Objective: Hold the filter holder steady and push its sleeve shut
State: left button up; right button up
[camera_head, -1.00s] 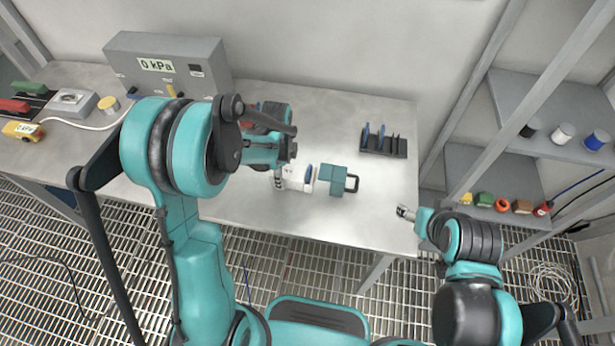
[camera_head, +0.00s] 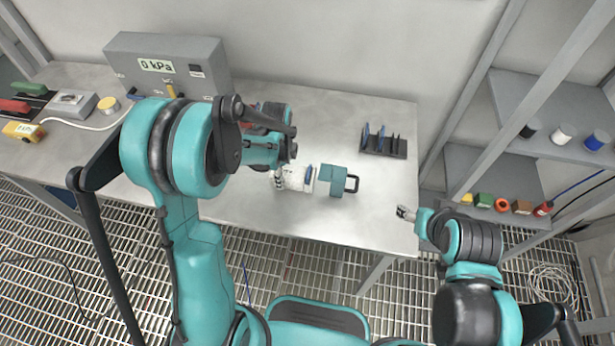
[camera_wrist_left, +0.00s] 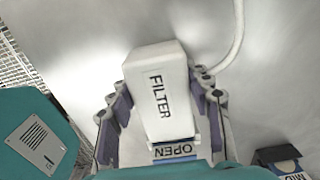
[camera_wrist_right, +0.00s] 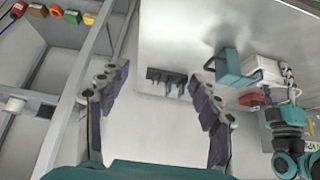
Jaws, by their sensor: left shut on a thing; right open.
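The filter holder (camera_head: 294,178) is a white block lying on the steel table. In the left wrist view its face (camera_wrist_left: 158,82) reads FILTER, with a blue OPEN label (camera_wrist_left: 175,151) near my palm. My left gripper (camera_wrist_left: 162,103) is shut on it, one finger on each side; in the head view this gripper (camera_head: 281,178) is partly hidden by its own arm. The teal sleeve (camera_head: 338,181) with a dark handle (camera_head: 352,184) is at the holder's right end, a blue strip (camera_head: 309,173) showing between.
A black rack (camera_head: 384,146) with blue plates stands behind the sleeve. A grey gauge box (camera_head: 168,67) reading 0 kPa stands at the back left. Shelves (camera_head: 555,110) with small coloured items are to the right. The table right of the sleeve is clear.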

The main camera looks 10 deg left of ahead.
dwell(0.3)
jog(key=c, duration=1.3)
jog(key=shift+w, duration=0.1)
grip_shut()
jog(key=w+f+m+g+y, duration=0.2)
jog(key=w+m+g+y, duration=0.2)
jog(key=w+m, duration=0.4)
jog(key=w+f+m+g+y, duration=0.35)
jog(key=w+m, duration=0.35)
jog(key=m, duration=0.3)
jog(key=x, duration=0.6)
jog(key=a+x, duration=0.1)
jog(key=x, duration=0.2)
jog(key=shift+a, duration=0.2)
jog(key=shift+s+a+f, duration=0.1)
jog(key=shift+a+f, duration=0.05)
jog(key=shift+a, duration=0.8)
jog(key=shift+a+f, duration=0.15)
jog(key=shift+a, duration=0.75)
